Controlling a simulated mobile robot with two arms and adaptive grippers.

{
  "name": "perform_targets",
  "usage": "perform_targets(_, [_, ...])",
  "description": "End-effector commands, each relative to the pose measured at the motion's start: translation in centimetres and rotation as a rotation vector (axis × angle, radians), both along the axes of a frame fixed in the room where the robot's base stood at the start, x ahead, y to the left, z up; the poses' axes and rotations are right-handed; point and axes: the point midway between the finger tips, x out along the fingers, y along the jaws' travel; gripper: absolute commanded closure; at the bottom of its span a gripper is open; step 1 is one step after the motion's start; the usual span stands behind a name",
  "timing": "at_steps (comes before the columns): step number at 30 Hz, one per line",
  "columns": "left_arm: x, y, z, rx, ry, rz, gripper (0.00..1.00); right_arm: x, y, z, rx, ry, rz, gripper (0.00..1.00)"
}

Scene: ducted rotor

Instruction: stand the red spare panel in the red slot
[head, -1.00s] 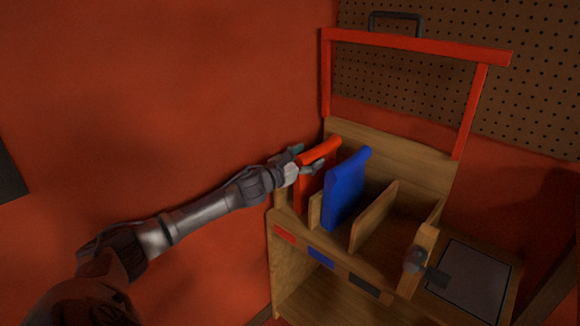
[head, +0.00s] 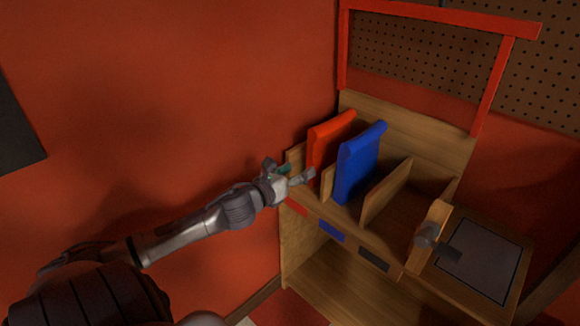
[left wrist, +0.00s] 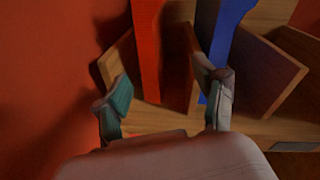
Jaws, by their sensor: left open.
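The red spare panel (head: 330,138) stands upright in the leftmost slot of the wooden rack, the one above the red label (head: 297,208). It also shows in the left wrist view (left wrist: 146,50), with its lower end between wooden dividers. My left gripper (head: 290,172) is open and empty, just in front of the red panel and apart from it. In the left wrist view its two fingertips (left wrist: 170,95) are spread, with the panel beyond the gap.
A blue panel (head: 358,165) stands in the neighbouring slot, above a blue label (head: 331,232). The slot above the black label (head: 374,259) is empty. A red frame (head: 440,14) rises behind the rack (head: 410,130). A grey plate (head: 478,266) lies on the right shelf.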

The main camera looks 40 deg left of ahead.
Motion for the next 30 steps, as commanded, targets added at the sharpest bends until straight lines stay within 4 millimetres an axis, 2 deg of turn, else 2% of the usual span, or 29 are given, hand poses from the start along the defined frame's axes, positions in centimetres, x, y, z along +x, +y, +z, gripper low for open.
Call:
perform_targets(1, [-1.9, -2.1, -3.7, -0.247, 0.057, 0.083, 0.30, 0.0, 0.0, 0.0, 0.000, 0.000, 0.000, 0.59])
perform_targets(3, [-5.3, -5.0, -8.2, -0.634, 0.139, 0.255, 0.30, 0.0, 0.0, 0.0, 0.000, 0.000, 0.000, 0.59])
perform_targets(5, [-8.7, -7.7, -11.6, -0.958, 0.202, 0.432, 0.30, 0.0, 0.0, 0.0, 0.000, 0.000, -0.001, 0.59])
perform_targets(7, [-13.1, -11.2, -14.8, -1.302, 0.261, 0.665, 0.30, 0.0, 0.0, 0.0, 0.001, 0.000, -0.001, 0.59])
perform_targets(9, [-17.4, -14.8, -16.7, -1.590, 0.300, 0.911, 0.30, 0.0, 0.0, 0.0, 0.001, 0.000, -0.001, 0.59])
perform_targets(12, [-22.8, -19.1, -17.9, -1.882, 0.320, 1.246, 0.30, 0.0, 0.0, 0.0, 0.001, 0.000, -0.001, 0.59])
perform_targets(15, [-26.5, -22.1, -17.9, -2.043, 0.311, 1.507, 0.30, 0.0, 0.0, 0.0, 0.001, 0.000, -0.001, 0.59])
perform_targets(18, [-28.5, -23.7, -17.7, -2.115, 0.296, 1.661, 0.30, 0.0, 0.0, 0.0, 0.001, 0.000, -0.001, 0.59])
perform_targets(20, [-29.0, -24.0, -17.6, -2.130, 0.289, 1.703, 0.30, 0.0, 0.0, 0.0, 0.001, 0.000, -0.001, 0.59])
perform_targets(30, [-29.1, -24.1, -17.6, -2.133, 0.285, 1.714, 0.30, 0.0, 0.0, 0.0, 0.001, 0.000, -0.001, 0.59])
